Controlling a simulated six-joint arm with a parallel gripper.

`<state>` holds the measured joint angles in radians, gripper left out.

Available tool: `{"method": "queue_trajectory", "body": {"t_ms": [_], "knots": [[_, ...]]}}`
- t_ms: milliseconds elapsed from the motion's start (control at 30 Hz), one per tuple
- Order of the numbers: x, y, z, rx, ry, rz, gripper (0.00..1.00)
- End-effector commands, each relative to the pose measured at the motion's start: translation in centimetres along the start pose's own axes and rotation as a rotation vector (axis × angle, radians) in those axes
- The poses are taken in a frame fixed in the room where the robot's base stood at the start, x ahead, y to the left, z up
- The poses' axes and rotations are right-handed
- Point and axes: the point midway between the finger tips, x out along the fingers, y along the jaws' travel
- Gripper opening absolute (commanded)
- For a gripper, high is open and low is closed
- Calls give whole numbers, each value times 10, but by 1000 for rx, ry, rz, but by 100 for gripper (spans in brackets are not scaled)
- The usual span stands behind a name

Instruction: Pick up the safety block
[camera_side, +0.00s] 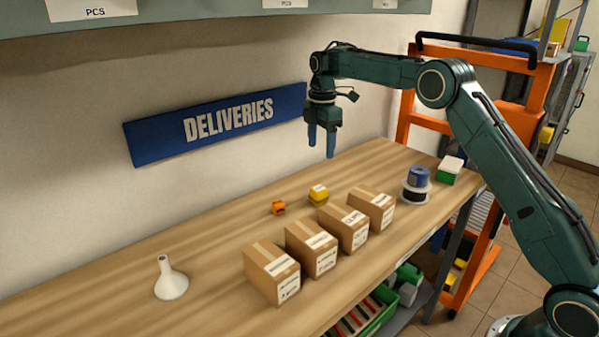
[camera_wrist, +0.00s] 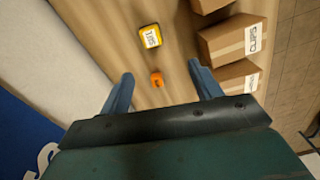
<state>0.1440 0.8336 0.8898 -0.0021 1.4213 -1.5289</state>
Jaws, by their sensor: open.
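A small yellow block (camera_side: 319,195) with a white label lies on the wooden bench near the wall side. It also shows in the wrist view (camera_wrist: 151,36), with lettering too small to read surely. A smaller orange object (camera_side: 278,208) lies to its left, apart from it, and shows in the wrist view (camera_wrist: 157,79). I cannot tell for sure which of these is the safety block. My gripper (camera_side: 321,151) is open and empty, pointing down high above the bench. In the wrist view the orange object appears between my fingers (camera_wrist: 160,75), the yellow block beyond them.
Several cardboard boxes (camera_side: 312,248) stand in a row along the bench (camera_side: 215,257) in front of the small blocks. A white funnel (camera_side: 171,279) stands at left. A DELIVERIES sign (camera_side: 215,125) hangs behind.

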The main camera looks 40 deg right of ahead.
Motion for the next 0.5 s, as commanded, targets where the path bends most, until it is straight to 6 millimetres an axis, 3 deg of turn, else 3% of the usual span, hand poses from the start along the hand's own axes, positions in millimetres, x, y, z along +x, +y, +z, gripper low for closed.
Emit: {"method": "queue_trajectory", "body": {"t_ms": [133,500], "knots": [[16,14,5,-60,0,1,64],[24,18,7,-86,0,2,64]]}}
